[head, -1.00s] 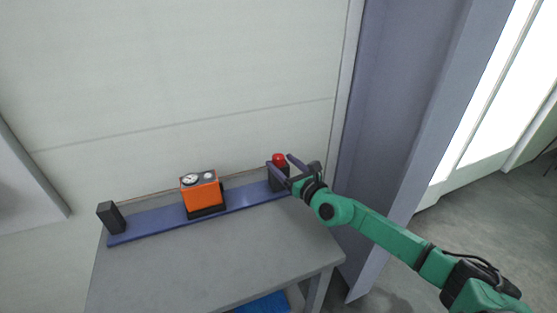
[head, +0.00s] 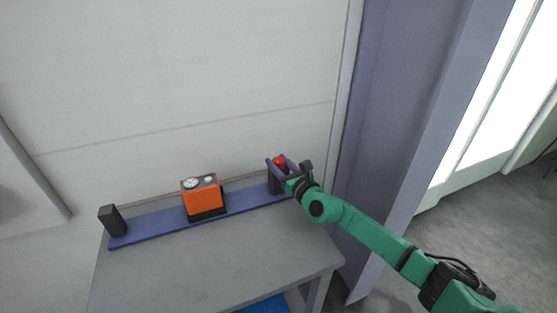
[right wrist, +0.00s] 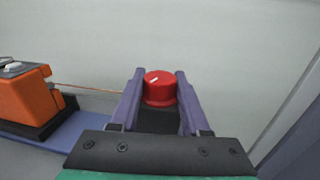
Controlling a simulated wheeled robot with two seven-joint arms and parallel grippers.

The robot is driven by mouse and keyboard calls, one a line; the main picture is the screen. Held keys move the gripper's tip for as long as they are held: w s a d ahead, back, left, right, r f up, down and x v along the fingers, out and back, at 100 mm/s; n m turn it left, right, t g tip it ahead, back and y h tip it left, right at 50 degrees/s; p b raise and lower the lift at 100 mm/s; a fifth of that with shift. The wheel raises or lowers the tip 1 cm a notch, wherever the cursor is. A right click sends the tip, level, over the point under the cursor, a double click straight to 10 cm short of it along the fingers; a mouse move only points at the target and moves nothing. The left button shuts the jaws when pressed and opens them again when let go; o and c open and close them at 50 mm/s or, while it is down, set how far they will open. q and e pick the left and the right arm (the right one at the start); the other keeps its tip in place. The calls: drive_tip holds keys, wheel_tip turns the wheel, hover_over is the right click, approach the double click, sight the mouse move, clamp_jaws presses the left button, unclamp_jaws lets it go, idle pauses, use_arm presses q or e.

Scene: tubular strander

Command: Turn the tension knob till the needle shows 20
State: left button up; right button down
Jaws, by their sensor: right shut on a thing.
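The red tension knob (head: 279,160) sits on a black post at the right end of the blue bar. In the right wrist view the knob (right wrist: 160,91) has a white mark on top, slanting up to the right. My right gripper (right wrist: 160,76) is shut on the knob, one purple finger on each side. In the head view the right gripper (head: 281,164) comes in from the right. The orange gauge box (head: 201,197) stands mid-bar with a round white dial (head: 191,183) on top. The needle is too small to read. My left gripper is not in view.
The blue bar (head: 152,226) lies along the back of a grey table (head: 215,265). A black block (head: 111,219) stands at its left end. A thin line (right wrist: 88,87) runs from the gauge box toward the knob. The table front is clear. A purple-grey column (head: 385,130) rises at right.

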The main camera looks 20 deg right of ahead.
drive_tip(key=m+h+p, duration=0.1)
drive_tip(key=h+p, duration=0.1)
drive_tip(key=p, duration=0.1)
drive_tip(key=m+h+p, duration=0.1)
drive_tip(key=p, duration=0.2)
drive_tip(key=shift+a+r+h, duration=0.1)
drive_tip(key=shift+r+h, duration=0.3)
drive_tip(key=shift+f+m+h+p, duration=0.25)
drive_tip(key=shift+m+h+p, duration=0.6)
drive_tip(key=shift+h, duration=0.25)
drive_tip(key=shift+f+m+g+h, duration=0.15)
drive_tip(key=shift+m+g+h, duration=0.15)
drive_tip(key=shift+m+h, duration=0.5)
drive_tip(key=shift+m+g+h, duration=0.3)
drive_tip(key=shift+m+h, duration=0.15)
drive_tip(key=shift+h, duration=0.55)
drive_tip(key=shift+c, duration=1.9)
unclamp_jaws()
